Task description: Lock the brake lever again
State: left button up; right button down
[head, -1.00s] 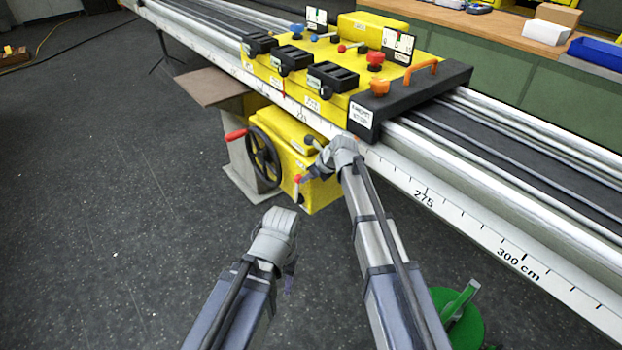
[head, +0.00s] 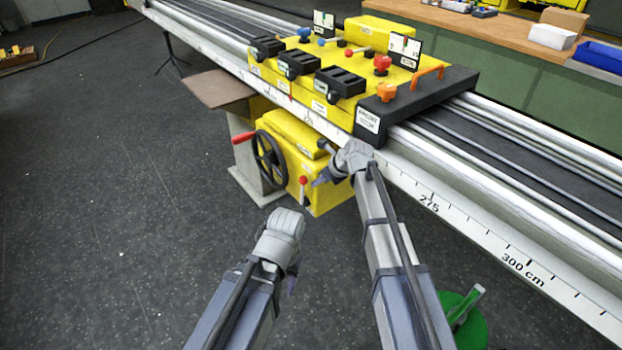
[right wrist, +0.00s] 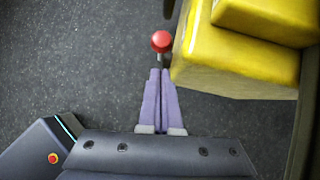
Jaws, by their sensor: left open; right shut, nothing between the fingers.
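The lever with a red ball knob (head: 303,181) stands at the side of the yellow gearbox (head: 322,190), below the carriage. In the right wrist view the red knob (right wrist: 161,42) is just beyond the fingertips, with a small visible gap. My right gripper (head: 317,183) is shut and empty, pointing at this lever from the right; its fingers (right wrist: 162,72) lie together. My left gripper (head: 291,286) hangs low over the floor, away from the box; its fingers are mostly hidden behind the wrist. Which lever is the brake lever is not labelled legibly.
A black handwheel (head: 268,160) with a red handle sits left of the lever. A dark-knobbed lever (head: 325,145) is close to my right wrist. The long rail (head: 470,215) runs above and right. A green object (head: 462,320) is on the floor at lower right.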

jog(key=p+v, duration=0.8)
jog(key=v, duration=0.2)
jog(key=shift+r+p, duration=0.3)
jog(key=shift+r, duration=0.2)
jog(key=s+a+f+n+g+h, duration=0.1)
jog(key=s+f+n+g+h, duration=0.15)
jog(key=s+n, duration=1.25)
jog(key=s+a+f+n+g+h, duration=0.2)
jog(key=s+n+g+h, duration=0.15)
jog(key=s+n, duration=1.1)
notch_tip(320, 180, up, 14)
jog(key=n+p, duration=0.1)
jog(key=p, duration=1.3)
jog(key=shift+w+a+r+n+t, duration=0.15)
jog(key=shift+w+a+n+t, duration=0.2)
jog(key=shift+a+t, duration=0.05)
